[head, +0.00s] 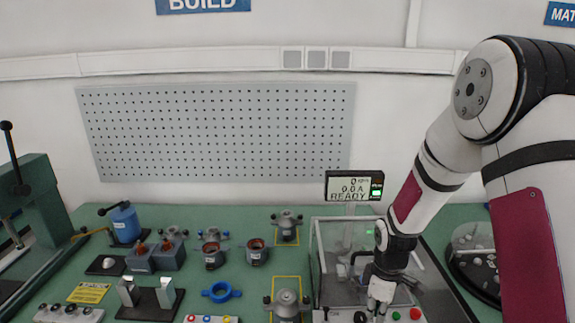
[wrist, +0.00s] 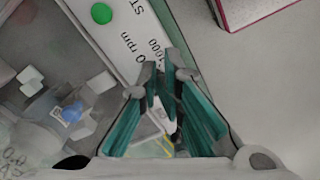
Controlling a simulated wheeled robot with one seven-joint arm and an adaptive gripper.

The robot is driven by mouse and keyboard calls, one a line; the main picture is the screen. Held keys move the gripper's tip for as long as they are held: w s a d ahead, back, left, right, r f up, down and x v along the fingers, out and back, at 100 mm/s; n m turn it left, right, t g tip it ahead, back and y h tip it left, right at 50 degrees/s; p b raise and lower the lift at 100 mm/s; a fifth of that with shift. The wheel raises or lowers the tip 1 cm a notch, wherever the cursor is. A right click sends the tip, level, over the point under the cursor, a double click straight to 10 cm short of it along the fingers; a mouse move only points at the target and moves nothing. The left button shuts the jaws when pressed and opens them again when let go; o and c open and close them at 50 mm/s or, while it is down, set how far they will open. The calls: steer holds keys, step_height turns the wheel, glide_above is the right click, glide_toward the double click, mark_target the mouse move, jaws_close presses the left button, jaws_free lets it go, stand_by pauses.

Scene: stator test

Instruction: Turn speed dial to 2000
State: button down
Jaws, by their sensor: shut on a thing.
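The speed dial is hidden by my gripper (head: 379,312) in the head view, at the front panel of the clear-walled test stand. In the wrist view my gripper (wrist: 163,82) has its teal-lined fingers close together over the white control panel (wrist: 133,38), shut on the speed dial, which the fingertips mostly cover. Printed marks ending in "000" and "0 rpm" show beside the fingertips. The stand's display (head: 355,187) reads 0 rpm, 0.0 A and READY. A green button (head: 396,315) and a red button (head: 415,313) sit right of my gripper.
The clear guard (head: 330,245) of the stand rises behind my gripper. Motor parts (head: 286,300) in a yellow outline stand to its left. A round container (head: 475,250) stands at the right.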

step_height(320, 180, up, 3)
steer(key=shift+f+p, duration=0.1)
steer(key=shift+p, duration=0.35)
steer(key=w+r+p, duration=0.1)
steer(key=p, duration=0.4)
steer(key=shift+r, duration=0.1)
